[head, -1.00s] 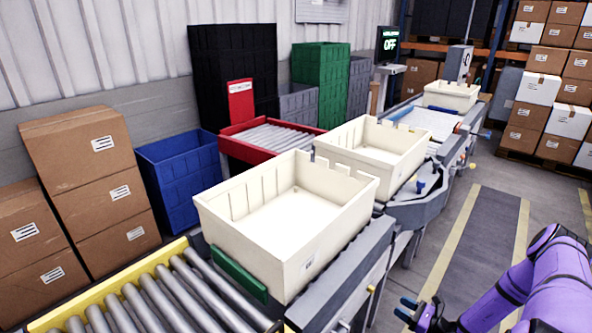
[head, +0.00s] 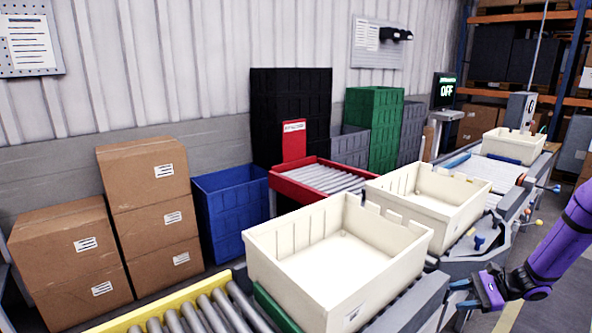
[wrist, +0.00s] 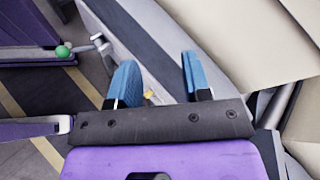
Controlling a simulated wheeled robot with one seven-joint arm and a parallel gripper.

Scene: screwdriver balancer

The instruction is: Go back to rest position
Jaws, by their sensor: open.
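My purple arm enters at the right of the head view, and my gripper (head: 464,294) is beside the conveyor's near side, to the right of the front cream tote (head: 350,262). In the wrist view my gripper (wrist: 157,80) shows two blue fingertips spread apart with nothing between them. The grey conveyor side (wrist: 152,45) lies beyond the fingers. The cream tote wall (wrist: 220,35) is to their right in that view, and I cannot tell whether anything touches it. The front tote looks empty inside.
A second cream tote (head: 428,196) and a third (head: 515,145) stand farther along the conveyor. Yellow-edged rollers (head: 205,312) are in front. Cardboard boxes (head: 150,215), a blue bin (head: 232,208) and a red-framed roller section (head: 325,178) stand left. Floor at the right is clear.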

